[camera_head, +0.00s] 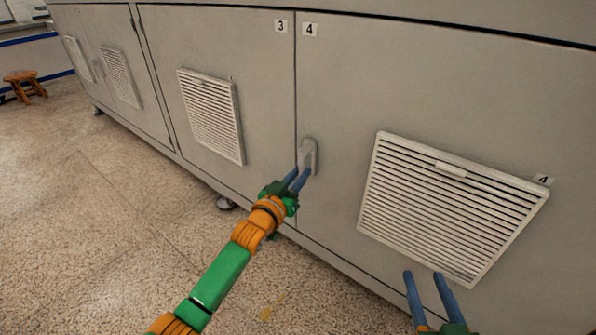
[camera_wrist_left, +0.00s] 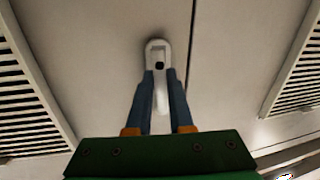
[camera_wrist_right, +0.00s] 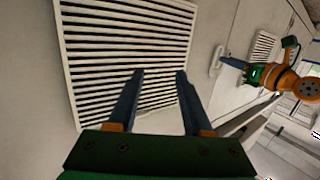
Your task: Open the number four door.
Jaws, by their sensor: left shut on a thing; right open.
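The number four door (camera_head: 350,100) is a grey cabinet panel, flush with its neighbour along the seam. A "4" label (camera_head: 310,30) sits at its top left corner. Its pale handle (camera_head: 308,152) is beside the seam; it also shows in the left wrist view (camera_wrist_left: 158,47) and the right wrist view (camera_wrist_right: 216,58). My left gripper (camera_head: 302,172) is shut on the handle, its blue fingers either side of the lower part. My right gripper (camera_head: 422,275) is open and empty, in front of the door below its vent; its fingers (camera_wrist_right: 160,75) stand apart before the slats.
A louvred vent (camera_head: 455,200) is on the number four door, with a small "4" tag (camera_head: 543,180) beside it. The number three door (camera_head: 225,50) with its own vent (camera_head: 212,115) adjoins on the left. A wooden stool (camera_head: 25,85) stands far left. The speckled floor (camera_head: 90,220) is clear.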

